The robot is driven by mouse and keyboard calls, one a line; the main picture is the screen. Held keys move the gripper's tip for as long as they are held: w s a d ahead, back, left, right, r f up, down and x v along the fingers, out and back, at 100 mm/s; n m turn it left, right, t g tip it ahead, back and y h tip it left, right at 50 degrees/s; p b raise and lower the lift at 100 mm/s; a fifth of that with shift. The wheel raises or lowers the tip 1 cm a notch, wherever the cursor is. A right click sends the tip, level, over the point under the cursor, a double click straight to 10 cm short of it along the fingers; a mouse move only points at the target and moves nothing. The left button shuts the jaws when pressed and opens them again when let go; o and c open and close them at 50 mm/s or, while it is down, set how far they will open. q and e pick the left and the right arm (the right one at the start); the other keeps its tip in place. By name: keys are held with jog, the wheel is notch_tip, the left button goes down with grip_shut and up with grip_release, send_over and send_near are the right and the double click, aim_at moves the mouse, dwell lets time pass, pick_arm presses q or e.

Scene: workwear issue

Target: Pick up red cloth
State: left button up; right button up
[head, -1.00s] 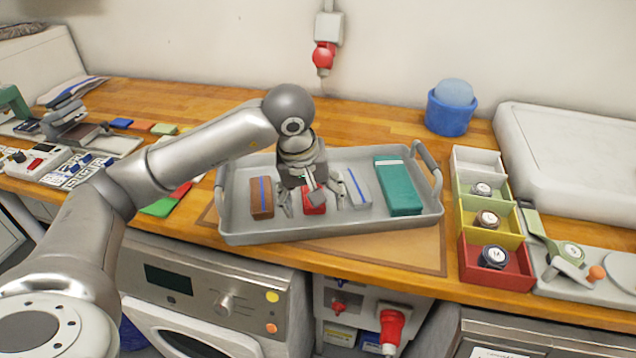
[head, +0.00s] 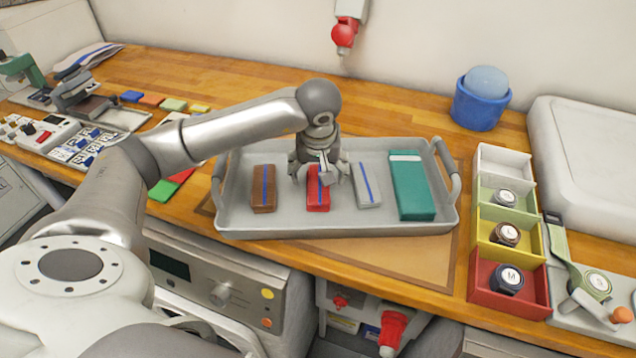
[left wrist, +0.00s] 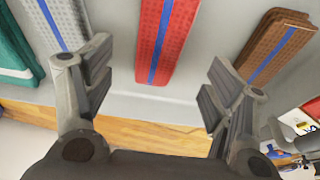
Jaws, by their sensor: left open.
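The red cloth (head: 318,194) is a folded red block with a blue stripe, lying in the grey tray (head: 330,229) between a brown cloth (head: 264,190) and a grey cloth (head: 367,186). My left gripper (head: 321,181) is open and empty above the far part of the red cloth. In the left wrist view the red cloth (left wrist: 167,42) lies beyond and between the two spread fingers (left wrist: 158,85), apart from both. The gripper hides the red cloth's far end in the head view. My right gripper is not in view.
A green folded cloth (head: 411,188) lies at the tray's right. Right of the tray stand colored bins (head: 507,287) with round labelled pieces and a blue container (head: 480,104). A red plug (head: 344,33) hangs on the wall behind.

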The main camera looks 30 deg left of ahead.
aim_at(317, 182)
pick_arm(q)
jog(key=p+x, duration=0.1)
jog(key=x, duration=0.2)
jog(key=shift+s+f, duration=0.15)
jog(key=shift+f, duration=0.4)
jog(key=shift+a+f, duration=0.1)
jog(key=shift+c, duration=1.2)
jog(key=c, duration=0.9)
jog(key=shift+o, duration=0.2)
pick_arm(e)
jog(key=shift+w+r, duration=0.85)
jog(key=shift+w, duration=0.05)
